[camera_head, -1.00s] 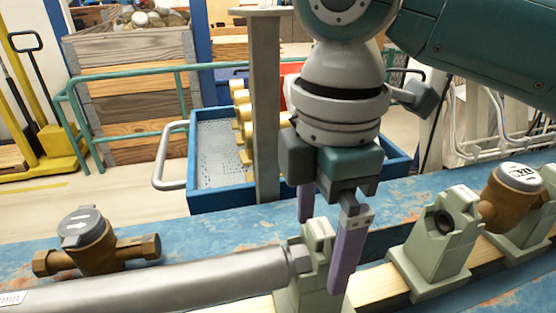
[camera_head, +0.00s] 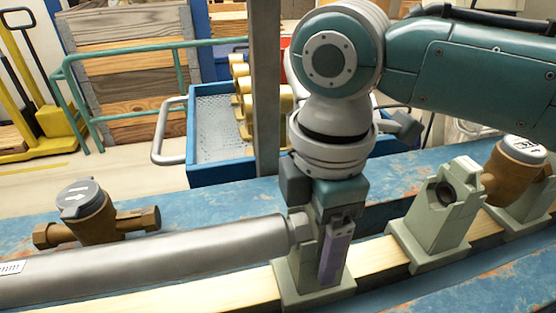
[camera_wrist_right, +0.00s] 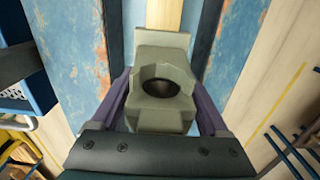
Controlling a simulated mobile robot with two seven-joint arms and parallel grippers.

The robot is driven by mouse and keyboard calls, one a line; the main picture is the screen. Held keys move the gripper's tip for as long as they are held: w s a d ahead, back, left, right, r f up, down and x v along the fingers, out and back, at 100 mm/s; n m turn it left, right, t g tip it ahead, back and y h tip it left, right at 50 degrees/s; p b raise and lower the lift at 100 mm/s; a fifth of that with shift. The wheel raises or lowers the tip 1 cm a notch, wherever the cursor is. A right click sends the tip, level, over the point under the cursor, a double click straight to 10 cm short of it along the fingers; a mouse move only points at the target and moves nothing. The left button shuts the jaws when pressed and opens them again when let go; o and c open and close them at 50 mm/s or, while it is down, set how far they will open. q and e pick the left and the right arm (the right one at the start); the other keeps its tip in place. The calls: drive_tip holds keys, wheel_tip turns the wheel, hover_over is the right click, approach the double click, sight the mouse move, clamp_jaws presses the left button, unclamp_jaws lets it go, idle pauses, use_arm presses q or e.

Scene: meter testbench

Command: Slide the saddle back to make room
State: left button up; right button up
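The grey-green saddle (camera_head: 290,280) stands upright on the wooden rail, at the right end of a thick grey pipe (camera_head: 150,262). My right gripper (camera_head: 335,258) is lowered over it, with one purple finger in front of it and the other hidden. In the right wrist view, the saddle (camera_wrist_right: 160,112) with its dark round hole sits between the two purple fingers (camera_wrist_right: 162,100). The fingers lie close along both sides; whether they press on it is unclear. My left gripper is not in view.
A second saddle (camera_head: 437,225) stands on the wooden rail (camera_head: 375,254) to the right, beside a brass meter (camera_head: 512,170). Another brass meter (camera_head: 88,212) lies on the blue bench at left. A grey post (camera_head: 265,90) rises behind. Rail between the saddles is bare.

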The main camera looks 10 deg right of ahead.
clamp_jaws()
idle(0.4)
